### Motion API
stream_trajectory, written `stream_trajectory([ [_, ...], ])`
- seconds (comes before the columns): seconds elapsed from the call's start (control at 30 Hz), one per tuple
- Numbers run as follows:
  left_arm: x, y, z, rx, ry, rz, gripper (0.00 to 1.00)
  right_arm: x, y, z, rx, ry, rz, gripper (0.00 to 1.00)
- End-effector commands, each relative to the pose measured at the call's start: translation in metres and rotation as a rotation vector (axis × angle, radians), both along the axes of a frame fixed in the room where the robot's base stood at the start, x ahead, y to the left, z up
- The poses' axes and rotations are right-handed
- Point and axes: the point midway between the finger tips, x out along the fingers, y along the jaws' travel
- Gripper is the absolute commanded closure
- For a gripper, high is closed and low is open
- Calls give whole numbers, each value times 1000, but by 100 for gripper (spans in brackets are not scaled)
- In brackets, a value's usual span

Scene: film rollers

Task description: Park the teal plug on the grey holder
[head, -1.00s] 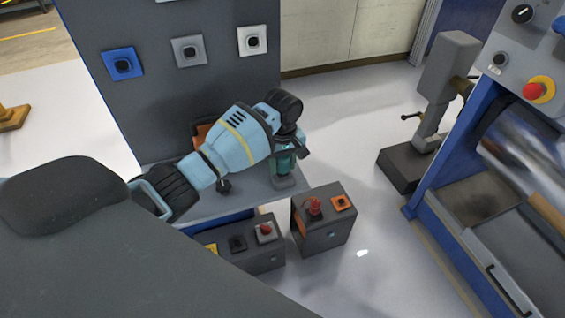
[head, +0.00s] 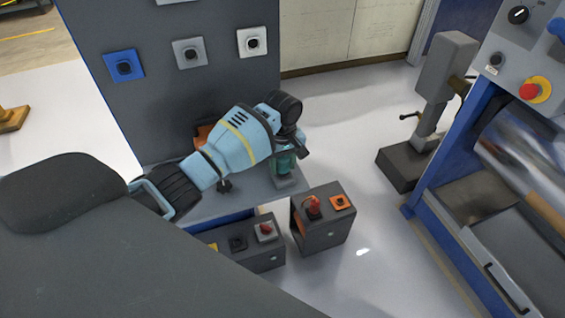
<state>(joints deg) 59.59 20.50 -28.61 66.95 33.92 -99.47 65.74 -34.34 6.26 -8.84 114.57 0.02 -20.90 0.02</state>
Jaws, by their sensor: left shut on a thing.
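The teal plug (head: 283,164) is at the right end of the shelf in front of the dark panel, partly hidden by my gripper. My left gripper (head: 290,150) points down from above and is shut on the plug. A grey holder (head: 286,184) shows directly under the plug. The plug looks upright, but I cannot tell whether its bottom touches the holder. My right gripper is not in view.
Blue (head: 124,66), grey (head: 189,53) and white (head: 253,42) sockets sit on the panel. An orange piece (head: 203,133) is behind my arm. Low boxes with red-topped plugs (head: 313,207) stand in front.

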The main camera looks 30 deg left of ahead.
Motion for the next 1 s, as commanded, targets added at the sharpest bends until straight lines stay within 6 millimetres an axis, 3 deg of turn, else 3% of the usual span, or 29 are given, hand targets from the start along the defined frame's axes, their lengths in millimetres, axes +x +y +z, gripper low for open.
stream_trajectory([
  [0.67,0,0,-11,-1,-1,0,97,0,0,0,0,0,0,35],
  [0.7,0,0,-11,0,-1,0,57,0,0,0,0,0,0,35],
  [0.87,0,0,-10,0,-1,0,36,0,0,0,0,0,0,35],
  [1.0,0,0,-11,-1,-1,0,35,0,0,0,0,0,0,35],
])
